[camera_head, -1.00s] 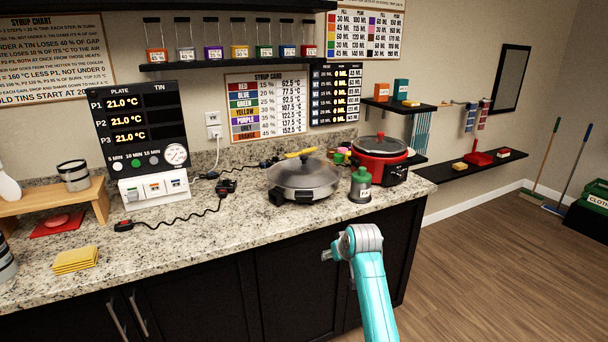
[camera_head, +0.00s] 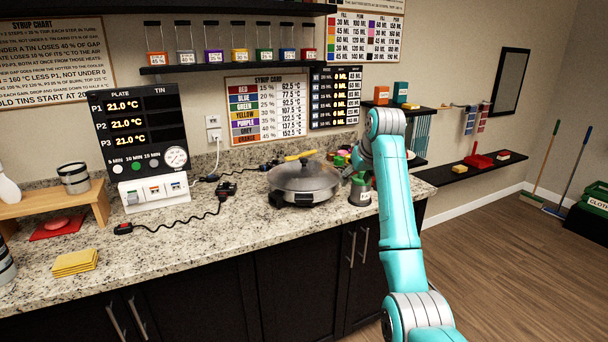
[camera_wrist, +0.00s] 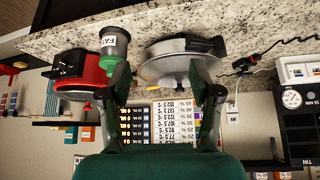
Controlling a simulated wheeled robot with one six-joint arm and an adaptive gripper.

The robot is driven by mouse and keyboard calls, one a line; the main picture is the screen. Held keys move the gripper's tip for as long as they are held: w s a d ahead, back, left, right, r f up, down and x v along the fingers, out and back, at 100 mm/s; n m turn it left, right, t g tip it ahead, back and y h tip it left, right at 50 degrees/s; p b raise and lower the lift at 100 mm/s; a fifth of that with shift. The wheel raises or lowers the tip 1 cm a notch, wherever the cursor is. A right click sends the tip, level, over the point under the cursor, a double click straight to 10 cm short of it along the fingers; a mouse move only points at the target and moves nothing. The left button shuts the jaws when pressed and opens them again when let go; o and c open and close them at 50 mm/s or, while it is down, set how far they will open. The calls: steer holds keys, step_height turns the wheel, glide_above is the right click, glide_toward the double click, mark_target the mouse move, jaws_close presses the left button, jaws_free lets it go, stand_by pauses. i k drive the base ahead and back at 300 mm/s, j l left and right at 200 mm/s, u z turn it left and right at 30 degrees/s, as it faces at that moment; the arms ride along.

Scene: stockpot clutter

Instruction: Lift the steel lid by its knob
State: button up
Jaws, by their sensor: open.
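The steel lid (camera_head: 303,176) is a grey dome on a wide pan with dark handles, on the granite counter. It also shows in the wrist view (camera_wrist: 165,67), upside down, near the top middle. In the head view my arm hides most of the gripper, to the right of the lid.
A yellow item (camera_head: 300,155) shows behind the lid. Counter left of the pan holds a cable.

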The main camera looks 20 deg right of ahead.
mark_target(303, 176)
steer(key=i+j, duration=0.1)
steer(key=i, duration=1.15)
